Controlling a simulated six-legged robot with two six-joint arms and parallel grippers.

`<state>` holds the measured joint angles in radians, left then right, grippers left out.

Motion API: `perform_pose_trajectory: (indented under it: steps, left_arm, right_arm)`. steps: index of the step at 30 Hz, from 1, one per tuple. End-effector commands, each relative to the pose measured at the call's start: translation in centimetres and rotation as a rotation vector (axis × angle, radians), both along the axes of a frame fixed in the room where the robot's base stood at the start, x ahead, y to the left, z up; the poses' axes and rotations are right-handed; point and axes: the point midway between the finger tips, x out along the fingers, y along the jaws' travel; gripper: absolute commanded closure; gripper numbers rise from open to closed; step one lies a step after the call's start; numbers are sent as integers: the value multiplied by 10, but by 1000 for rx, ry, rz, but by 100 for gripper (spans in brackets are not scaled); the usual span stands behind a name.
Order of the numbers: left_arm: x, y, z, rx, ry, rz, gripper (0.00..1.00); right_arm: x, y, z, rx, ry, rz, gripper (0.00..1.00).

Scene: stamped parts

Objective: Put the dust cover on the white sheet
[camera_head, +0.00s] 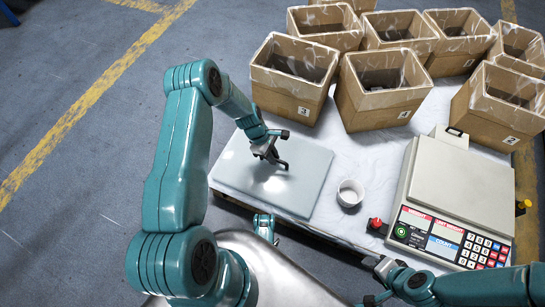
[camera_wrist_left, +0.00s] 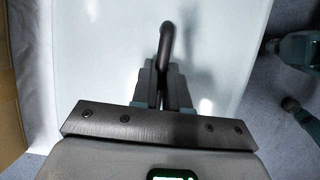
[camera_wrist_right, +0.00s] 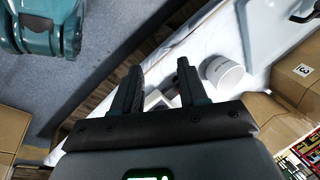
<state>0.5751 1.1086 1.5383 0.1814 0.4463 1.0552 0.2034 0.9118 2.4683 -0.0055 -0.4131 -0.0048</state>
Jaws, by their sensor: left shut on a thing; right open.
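The dust cover (camera_head: 300,180) is a pale, flat, glossy panel with a dark handle, at the left end of the white sheet (camera_head: 383,150). It fills much of the left wrist view (camera_wrist_left: 110,50). My left gripper (camera_head: 272,160) is above the cover and shut on its dark handle (camera_wrist_left: 166,40). I cannot tell whether the cover rests on the sheet or is slightly raised. My right gripper (camera_wrist_right: 158,72) is open and empty, near the front edge of the table. In the head view it shows low, left of the right arm (camera_head: 372,282).
A small white cup (camera_head: 350,194) stands right of the cover. Several lined cardboard boxes (camera_head: 290,95) stand along the back. The sheet is bare between the cup and the boxes.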

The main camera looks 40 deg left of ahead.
Motion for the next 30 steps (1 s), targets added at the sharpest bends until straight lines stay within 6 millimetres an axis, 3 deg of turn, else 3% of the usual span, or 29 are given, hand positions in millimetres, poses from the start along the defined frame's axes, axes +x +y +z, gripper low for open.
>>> perform_pose_trajectory:
  steps: [5, 6, 8, 9, 20, 30]
  left_arm:
    - [0, 0, -2, 0, 0, 0, 100]
    - [0, 0, -2, 0, 1, 0, 83]
    - [0, 0, -1, 0, 0, 0, 63]
    - [0, 0, -1, 0, 1, 0, 60]
    - [0, 2, 9, 0, -1, 0, 60]
    - [-7, 30, 80, 1, -1, 0, 60]
  right_arm:
    - [0, 0, -2, 0, -1, 0, 57]
    - [1, 0, -2, -1, -4, 0, 57]
    - [1, 0, -1, -1, -3, 0, 57]
    - [1, 0, -1, -1, -3, 0, 57]
    - [-2, 0, 6, 2, 8, 1, 57]
    - [-27, 5, 44, 17, 92, 12, 57]
